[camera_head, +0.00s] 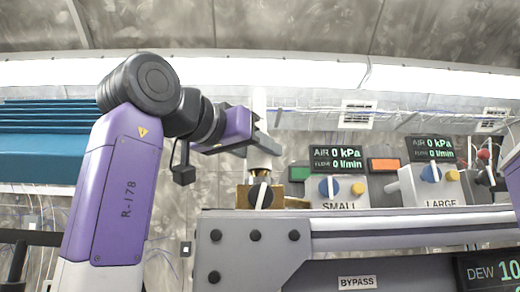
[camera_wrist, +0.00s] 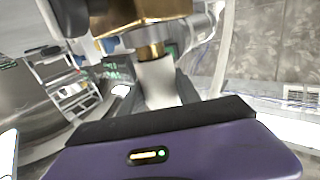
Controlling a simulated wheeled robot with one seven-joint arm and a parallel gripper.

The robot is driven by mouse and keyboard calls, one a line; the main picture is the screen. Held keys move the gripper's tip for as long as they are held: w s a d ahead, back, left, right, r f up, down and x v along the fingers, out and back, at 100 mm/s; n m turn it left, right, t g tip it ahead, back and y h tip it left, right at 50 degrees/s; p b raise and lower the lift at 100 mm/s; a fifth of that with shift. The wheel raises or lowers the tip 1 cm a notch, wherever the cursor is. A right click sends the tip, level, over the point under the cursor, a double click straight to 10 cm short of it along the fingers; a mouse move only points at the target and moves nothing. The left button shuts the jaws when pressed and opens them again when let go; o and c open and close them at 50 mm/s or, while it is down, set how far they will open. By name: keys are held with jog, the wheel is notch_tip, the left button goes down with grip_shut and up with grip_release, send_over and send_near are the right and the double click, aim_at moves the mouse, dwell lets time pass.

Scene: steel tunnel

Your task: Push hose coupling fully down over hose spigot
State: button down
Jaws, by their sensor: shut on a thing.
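My gripper (camera_wrist: 160,88) is shut on a pale, smooth cylinder, which I take for the hose coupling (camera_wrist: 157,80). The brass spigot (camera_wrist: 151,50) meets the end of the coupling in the wrist view, with a short brass length still showing. I cannot tell how much of the spigot is inside. In the head view my gripper (camera_head: 265,145) is at the pale coupling (camera_head: 262,163), above the brass block (camera_head: 243,194) on the bench. The block also fills the top of the wrist view (camera_wrist: 140,14). A black knob with a white pointer (camera_head: 261,194) stands in front.
To the right are the SMALL valve box (camera_head: 337,190) and the LARGE valve box (camera_head: 432,185), with displays reading 0 above them. The grey bench edge (camera_head: 400,220) runs below. Teal ribbed panels (camera_head: 45,140) are at the far left.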

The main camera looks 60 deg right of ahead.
aim_at(252, 163)
jog(key=shift+f+b, duration=1)
jog(key=shift+f, duration=0.55)
jog(key=c, duration=0.8)
grip_release()
jog(key=shift+a+b, duration=0.85)
jog(key=shift+a, duration=3.05)
